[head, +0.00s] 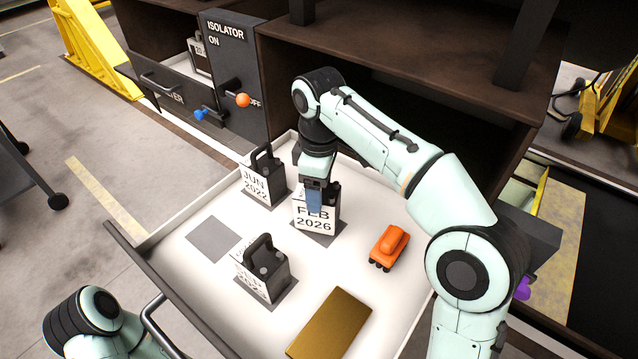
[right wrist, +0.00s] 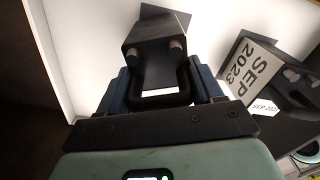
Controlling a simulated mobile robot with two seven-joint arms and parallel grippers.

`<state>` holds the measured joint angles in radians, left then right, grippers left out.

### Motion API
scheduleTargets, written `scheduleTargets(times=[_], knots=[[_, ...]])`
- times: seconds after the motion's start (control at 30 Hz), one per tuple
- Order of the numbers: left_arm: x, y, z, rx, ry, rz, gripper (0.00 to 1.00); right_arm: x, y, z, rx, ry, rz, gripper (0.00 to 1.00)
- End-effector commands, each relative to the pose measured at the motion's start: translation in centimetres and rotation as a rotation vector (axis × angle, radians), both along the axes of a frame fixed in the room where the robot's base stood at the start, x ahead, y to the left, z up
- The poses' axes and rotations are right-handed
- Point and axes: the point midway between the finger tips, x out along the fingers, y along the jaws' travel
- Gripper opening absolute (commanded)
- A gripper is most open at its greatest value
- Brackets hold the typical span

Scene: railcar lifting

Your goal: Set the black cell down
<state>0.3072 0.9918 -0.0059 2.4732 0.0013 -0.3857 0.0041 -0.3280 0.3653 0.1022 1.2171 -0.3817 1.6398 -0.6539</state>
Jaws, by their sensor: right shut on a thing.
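The cell held by my right gripper is black with a white face reading FEB 2026 (head: 315,222). My right gripper (head: 316,190) is shut on its black handle (right wrist: 162,98). The cell is upright over a dark square pad in the white drawer (head: 185,225); I cannot tell whether it touches the pad. A JUN 2022 cell (head: 256,184) stands behind-left of it. Another black cell (head: 264,272) stands nearer the front, its label foreshortened; the right wrist view shows a SEP 2023 cell (right wrist: 249,70) to the right. My left gripper is out of view.
An empty dark pad (head: 213,239) lies at the drawer's left. An orange object (head: 390,247) and a gold plate (head: 329,326) lie to the right and front. Behind stands the isolator panel (head: 228,75) with an orange-knobbed lever (head: 243,100). A brown cabinet shelf overhangs the drawer's back.

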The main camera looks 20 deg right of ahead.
Motion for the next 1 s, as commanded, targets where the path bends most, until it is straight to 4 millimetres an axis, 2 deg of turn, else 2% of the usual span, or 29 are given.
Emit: scheduleTargets(times=[0.27, 0.9, 0.93, 1.0], knots=[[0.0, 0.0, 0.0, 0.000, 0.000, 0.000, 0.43, 0.0, 0.0, 0.2, 0.002, -0.006, 0.000, 0.00], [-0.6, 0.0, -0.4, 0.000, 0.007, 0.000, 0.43, 0.0, 0.0, -0.8, 0.002, -0.005, 0.000, 0.00], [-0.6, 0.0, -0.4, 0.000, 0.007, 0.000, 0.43, 0.0, 0.0, -0.8, 0.003, -0.005, 0.000, 0.72], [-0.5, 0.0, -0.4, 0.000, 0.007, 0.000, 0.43, 0.0, 0.0, -0.8, 0.002, -0.005, 0.000, 0.95]])
